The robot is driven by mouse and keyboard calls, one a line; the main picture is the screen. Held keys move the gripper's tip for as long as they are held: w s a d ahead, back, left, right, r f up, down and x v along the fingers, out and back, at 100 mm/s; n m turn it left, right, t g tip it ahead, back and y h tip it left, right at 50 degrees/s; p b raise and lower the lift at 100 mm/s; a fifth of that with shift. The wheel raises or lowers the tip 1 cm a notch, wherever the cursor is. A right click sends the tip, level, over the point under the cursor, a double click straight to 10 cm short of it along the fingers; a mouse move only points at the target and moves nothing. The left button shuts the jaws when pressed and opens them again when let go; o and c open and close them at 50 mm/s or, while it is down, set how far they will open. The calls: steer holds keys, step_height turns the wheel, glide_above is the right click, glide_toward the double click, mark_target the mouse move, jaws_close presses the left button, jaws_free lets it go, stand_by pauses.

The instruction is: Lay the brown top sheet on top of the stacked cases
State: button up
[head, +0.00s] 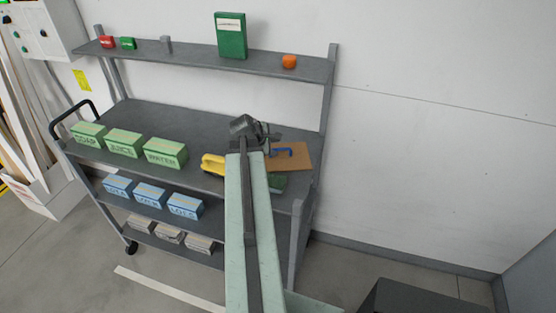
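A flat brown sheet (299,160) with a small blue handle-like piece (282,152) lies at the right end of the cart's main deck. My gripper (262,136) is above the deck, just left of the sheet and apart from it as far as I can see. My arm hides part of the sheet's left side, and the fingers are too small to read. Three green cases, marked SOAP (89,135), JUICE (123,144) and WATER (165,153), stand in a row on the deck. I cannot make out a stack of cases.
A yellow object (213,164) and a dark green one (277,183) lie near my arm. Blue cases (150,195) and pale cases (169,233) sit on lower shelves. The upper shelf (200,60) holds a green box (231,36). A dark block (410,297) is at bottom right.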

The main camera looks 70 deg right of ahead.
mark_target(278, 149)
steer(key=b+x, duration=0.4)
steer(key=x, duration=0.1)
steer(key=shift+d+f, duration=0.15)
jaws_close()
steer(key=shift+r+p, duration=0.3)
steer(key=shift+p, duration=0.05)
step_height(278, 149, up, 10)
steer(key=p, duration=0.9)
steer(key=shift+p, duration=0.4)
